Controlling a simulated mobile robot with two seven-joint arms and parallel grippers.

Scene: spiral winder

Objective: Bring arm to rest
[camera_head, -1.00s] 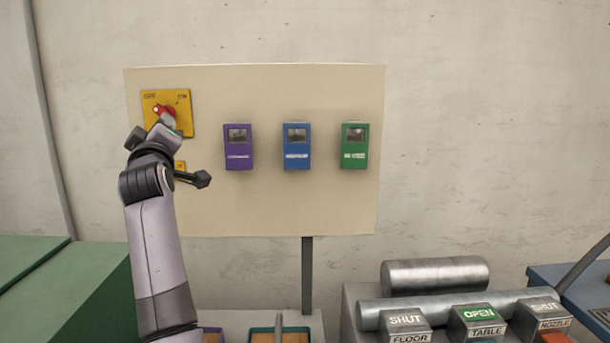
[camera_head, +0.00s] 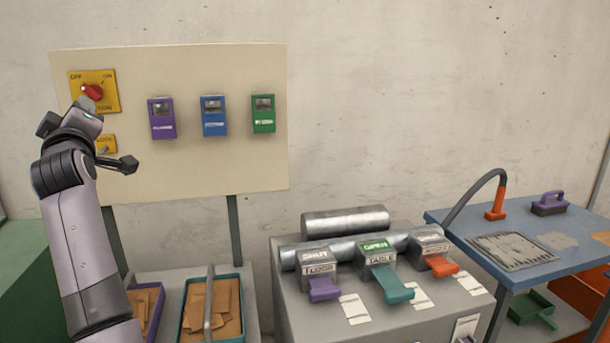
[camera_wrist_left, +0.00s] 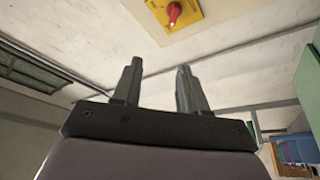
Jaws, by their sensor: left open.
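My left arm comes in from the left in the head view, raised in front of the cream panel (camera_head: 200,170). My left gripper (camera_head: 80,105) is just below the red rotary switch (camera_head: 92,92) on its yellow plate (camera_head: 110,86). In the left wrist view the two fingers (camera_wrist_left: 158,85) stand apart with nothing between them. The red switch (camera_wrist_left: 174,12) shows beyond the fingertips there, apart from them. My right gripper is in neither view.
Purple (camera_head: 162,118), blue (camera_head: 214,115) and green (camera_head: 263,113) boxes hang on the panel. A grey console (camera_head: 330,315) with labelled levers stands at lower centre. A blue table (camera_head: 530,265) is at right. Trays with brown pieces (camera_head: 212,308) sit low beside my arm.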

